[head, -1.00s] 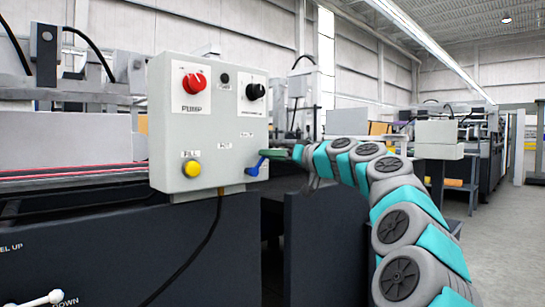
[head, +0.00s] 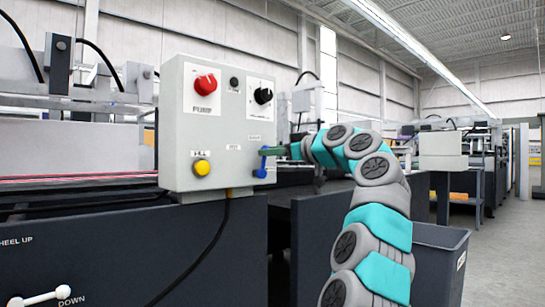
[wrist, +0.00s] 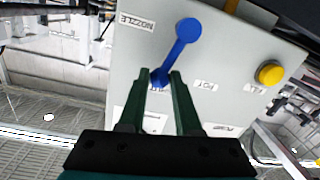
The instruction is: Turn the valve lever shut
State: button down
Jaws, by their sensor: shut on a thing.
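The blue valve lever (head: 262,163) is on the right part of the grey control box's front. Its round pivot end is low and its arm points nearly straight up. In the wrist view the lever (wrist: 178,52) runs from its round end down to its tip between my fingers. My gripper (head: 271,151) reaches in from the right with dark green fingers. In the wrist view my gripper (wrist: 166,76) is shut on the lever's tip. The fingers partly hide that tip and a small label behind it.
The control box (head: 182,130) also carries a red pump knob (head: 205,84), a black knob (head: 263,96) and a yellow button (head: 201,168). A black cable hangs below it. A grey bin (head: 440,262) stands at the right, with open floor (head: 500,255) beyond.

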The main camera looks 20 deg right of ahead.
jog(key=shift+s+a+n, duration=0.2)
jog(key=shift+a+n, duration=0.4)
jog(key=shift+n, duration=0.5)
jog(key=shift+r, duration=0.1)
jog(key=c, duration=0.6)
grip_release()
jog(key=b+v, duration=0.1)
jog(key=v, duration=0.6)
jog(key=shift+s, duration=0.4)
